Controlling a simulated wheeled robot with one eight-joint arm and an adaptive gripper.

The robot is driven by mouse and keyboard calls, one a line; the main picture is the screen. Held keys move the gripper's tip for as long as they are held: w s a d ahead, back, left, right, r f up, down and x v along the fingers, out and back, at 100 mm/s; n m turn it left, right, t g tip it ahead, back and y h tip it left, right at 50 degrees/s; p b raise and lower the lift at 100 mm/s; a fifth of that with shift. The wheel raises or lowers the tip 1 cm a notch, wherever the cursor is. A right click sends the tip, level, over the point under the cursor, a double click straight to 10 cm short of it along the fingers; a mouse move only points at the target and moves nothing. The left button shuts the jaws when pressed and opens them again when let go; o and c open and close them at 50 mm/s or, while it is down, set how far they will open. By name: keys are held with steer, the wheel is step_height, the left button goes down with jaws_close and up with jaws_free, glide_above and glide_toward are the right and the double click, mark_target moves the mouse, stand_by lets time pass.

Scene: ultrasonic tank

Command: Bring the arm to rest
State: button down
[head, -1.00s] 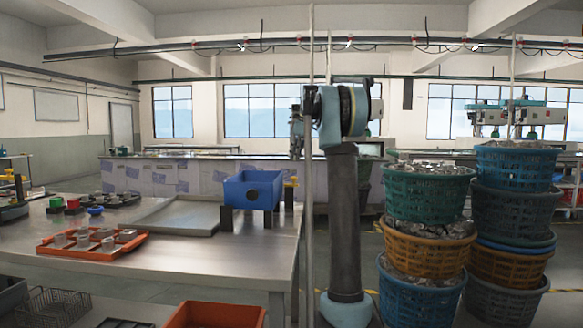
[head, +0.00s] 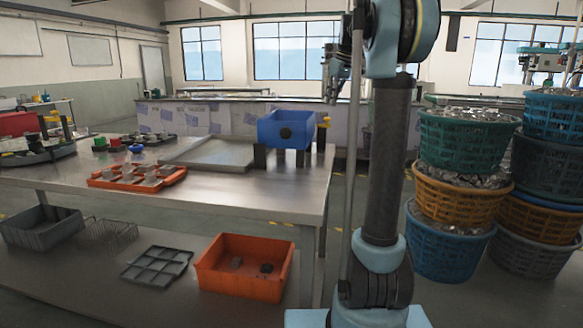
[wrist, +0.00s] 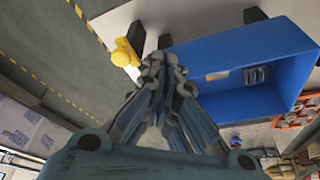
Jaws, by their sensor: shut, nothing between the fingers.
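My gripper (head: 329,98) hangs from my arm just right of and above the blue tank in the head view. In the wrist view my gripper (wrist: 165,62) has its fingers together and holds nothing. The blue tank (head: 287,132) stands on dark legs at the right end of the steel table. It also shows in the wrist view (wrist: 212,60), beyond the fingertips, open, with a small grey ribbed item inside. A yellow valve (wrist: 124,52) sits beside the tank. My gripper is apart from the tank in the head view.
The steel table (head: 235,205) carries an orange tray (head: 110,182) of small cups and a flat grey tray (head: 190,165). An orange bin (head: 205,268) and a grey divided tray (head: 157,265) lie on the lower shelf. Stacked baskets (head: 465,140) of metal parts stand to the right.

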steer(key=s+d+f+m+h, duration=0.1)
steer(key=s+f+m, duration=0.3)
steer(key=s+f, duration=1.65)
steer(key=s+f+m+h, duration=0.2)
steer(key=s+f+m, duration=0.2)
steer(key=s+f, duration=1.65)
steer(key=w+a+r+n+y, duration=0.25)
steer(key=w+r+n, duration=0.45)
steer(key=w+r, duration=3)
steer(key=w+d+r+n+y, duration=0.1)
steer(key=w+r+n, duration=0.35)
steer(key=w, duration=0.85)
step_height(320, 180, down, 7)
steer(key=w+a+m, duration=0.1)
steer(key=w+a, duration=0.1)
steer(key=shift+a+m, duration=0.25)
steer(key=shift+m, duration=0.1)
steer(key=shift+f, duration=0.1)
